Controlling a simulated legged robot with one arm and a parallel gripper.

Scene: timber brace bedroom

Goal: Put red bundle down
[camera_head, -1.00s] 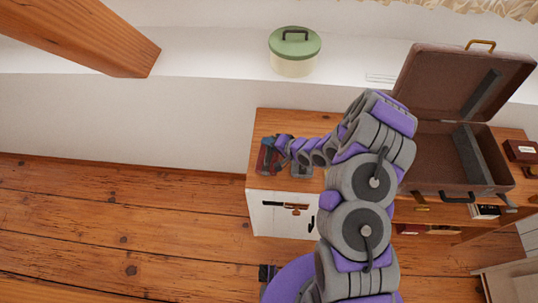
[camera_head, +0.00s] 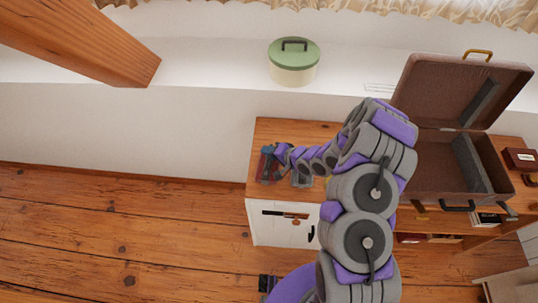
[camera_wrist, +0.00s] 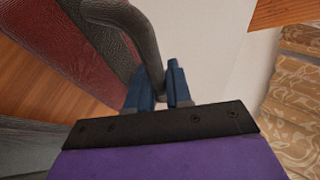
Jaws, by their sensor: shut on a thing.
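The red bundle (camera_head: 264,166) shows small at the left end of the wooden cabinet top (camera_head: 290,131), partly hidden by my gripper (camera_head: 275,155). In the wrist view the bundle is a dark red, leathery body (camera_wrist: 50,38) at the upper left with a thick dark grey loop (camera_wrist: 146,40). My gripper (camera_wrist: 160,88) has blue fingers shut on this grey loop. I cannot tell whether the bundle's underside touches the cabinet top.
An open brown suitcase (camera_head: 424,176) stands on the right part of the furniture. A cream pot with a green lid (camera_head: 293,62) is on the white ledge behind. A timber beam (camera_head: 90,40) crosses the upper left. Wooden floor (camera_head: 90,235) lies open at left.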

